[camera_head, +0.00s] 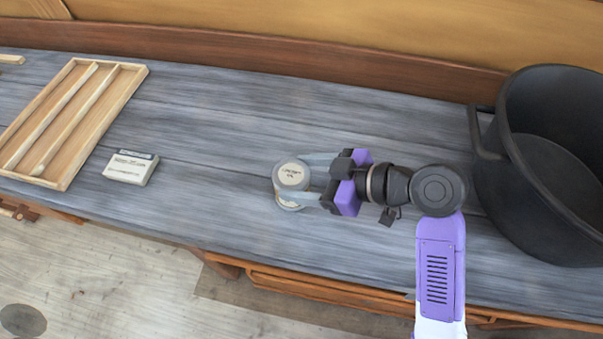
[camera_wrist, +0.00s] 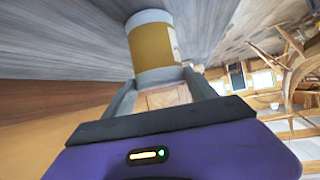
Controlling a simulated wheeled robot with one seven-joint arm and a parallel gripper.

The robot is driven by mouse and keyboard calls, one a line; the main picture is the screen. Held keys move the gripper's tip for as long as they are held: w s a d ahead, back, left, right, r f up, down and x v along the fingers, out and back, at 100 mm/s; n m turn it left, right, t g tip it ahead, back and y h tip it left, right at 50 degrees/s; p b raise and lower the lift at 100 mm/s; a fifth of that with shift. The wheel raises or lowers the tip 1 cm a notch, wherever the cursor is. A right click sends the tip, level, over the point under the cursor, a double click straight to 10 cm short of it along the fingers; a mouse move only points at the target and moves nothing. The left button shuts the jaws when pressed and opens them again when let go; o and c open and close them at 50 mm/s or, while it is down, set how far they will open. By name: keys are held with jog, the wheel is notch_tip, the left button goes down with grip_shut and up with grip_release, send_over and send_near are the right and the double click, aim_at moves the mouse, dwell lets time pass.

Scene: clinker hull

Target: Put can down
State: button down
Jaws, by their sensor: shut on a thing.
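The can (camera_head: 292,174) has a pale lid with dark lettering, seen from above in the head view. In the wrist view the can (camera_wrist: 153,47) shows a yellow-brown side with a pale label and a whitish end. My gripper (camera_head: 298,178) is shut on the can, with one finger on each side of it. The can is over the grey plank bench (camera_head: 230,110), near the middle of its depth. I cannot tell whether its base touches the planks. The can's underside is hidden.
A large black pot (camera_head: 490,190) stands at the right. A wooden divided tray (camera_head: 105,125) lies at the left, with a small pale box (camera_head: 131,167) beside it. The planks between the box and the can are clear. The bench's front edge is close below.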

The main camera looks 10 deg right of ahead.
jog(key=shift+f, duration=0.15)
jog(key=shift+c, duration=1.4)
grip_release()
jog(key=shift+r, duration=0.2)
jog(key=b+v, duration=0.1)
jog(key=v, duration=1.1)
jog(key=shift+b, duration=0.3)
jog(key=shift+f, duration=0.1)
